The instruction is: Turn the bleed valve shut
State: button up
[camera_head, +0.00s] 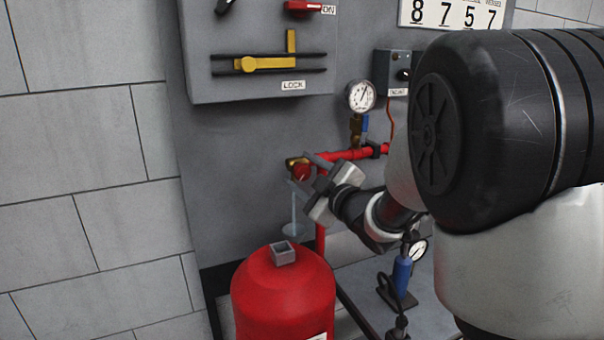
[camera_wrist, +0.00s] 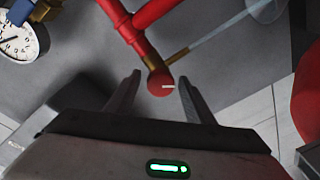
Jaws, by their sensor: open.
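The bleed valve (camera_head: 301,171) is a small round red knob on a brass body at the left end of a red pipe on the grey panel. In the wrist view its red knob (camera_wrist: 160,80) with a white mark faces me, and a brass spout runs off to the upper right. A pale translucent streak, like water, leaves the spout. My gripper (camera_head: 306,172) is at the valve, with its fingers partly over it in the head view. In the wrist view my gripper (camera_wrist: 159,79) is open, with one finger on each side of the knob; contact cannot be told.
A red tank (camera_head: 283,300) stands below the valve. A pressure gauge (camera_head: 361,96) with a blue-handled cock rises from the pipe at right. A blue hand pump (camera_head: 402,272) with a gauge stands lower right. A grey control box (camera_head: 258,50) hangs above. Bare wall lies left.

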jog(key=shift+w, duration=0.1)
jog(key=c, duration=1)
